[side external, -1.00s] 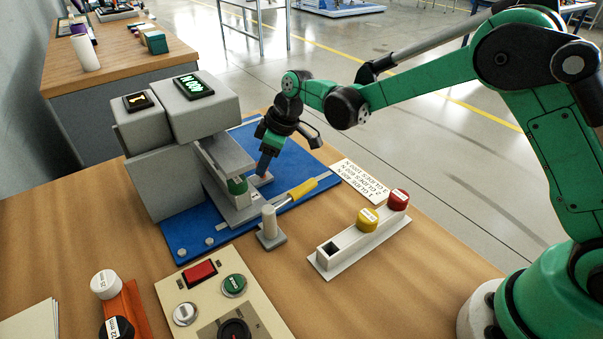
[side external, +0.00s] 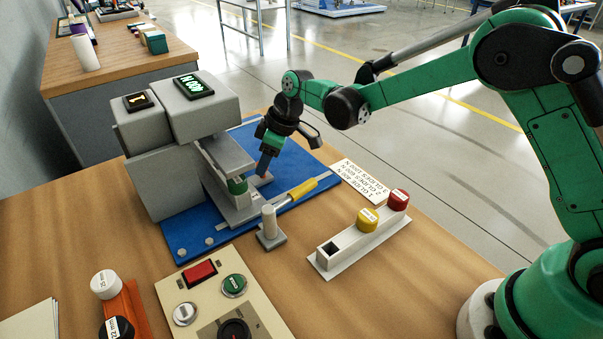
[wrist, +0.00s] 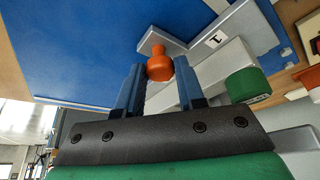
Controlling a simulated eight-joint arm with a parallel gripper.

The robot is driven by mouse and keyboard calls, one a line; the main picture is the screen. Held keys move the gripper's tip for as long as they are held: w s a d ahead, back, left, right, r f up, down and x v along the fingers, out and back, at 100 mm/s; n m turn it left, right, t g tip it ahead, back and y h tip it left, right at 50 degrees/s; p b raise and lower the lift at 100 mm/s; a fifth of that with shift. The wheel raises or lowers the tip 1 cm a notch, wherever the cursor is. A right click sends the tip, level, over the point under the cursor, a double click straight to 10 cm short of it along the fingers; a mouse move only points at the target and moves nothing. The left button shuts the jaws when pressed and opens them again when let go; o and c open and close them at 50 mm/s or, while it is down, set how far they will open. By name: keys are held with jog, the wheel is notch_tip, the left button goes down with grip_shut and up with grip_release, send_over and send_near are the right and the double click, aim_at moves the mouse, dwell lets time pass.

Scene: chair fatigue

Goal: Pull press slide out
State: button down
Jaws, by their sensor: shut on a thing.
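The grey press (side external: 160,170) stands on a blue mat (side external: 185,240), with a green round piece (side external: 237,186) under its head. The press slide is a light grey bar under the head; it shows in the wrist view (wrist: 222,70) with a label "1" and a green cylinder (wrist: 247,84) beside it. An orange knob (wrist: 159,66) is at the slide's end. My gripper (side external: 264,168) is low at the far end of the slide. In the wrist view its blue fingers (wrist: 159,80) stand on both sides of the knob, shut on it. The knob is mostly hidden in the side view.
A yellow-handled tool (side external: 302,190) lies near the mat's edge, beside a white post (side external: 269,222). A white rack (side external: 340,250) holds a yellow (side external: 367,218) and a red cap (side external: 398,199). A control panel (side external: 215,300) stands in front. Bare mat lies behind my gripper.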

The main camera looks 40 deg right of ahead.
jog(key=d, duration=1.4)
jog(key=shift+d, duration=0.35)
jog(key=c, duration=0.5)
grip_release()
jog(key=shift+c, duration=0.2)
jog(key=v, duration=0.5)
jog(key=shift+r, duration=0.3)
jog(key=s+a+r+m+t+h, duration=0.1)
jog(key=s+a+r+m+h, duration=0.1)
jog(key=s+a+r+m, duration=0.35)
jog(key=s+m+t+h, duration=0.1)
jog(key=s+m+t, duration=0.2)
jog(key=s, duration=0.9)
jog(key=shift+s+a+f, duration=0.4)
jog(key=shift+a, duration=0.1)
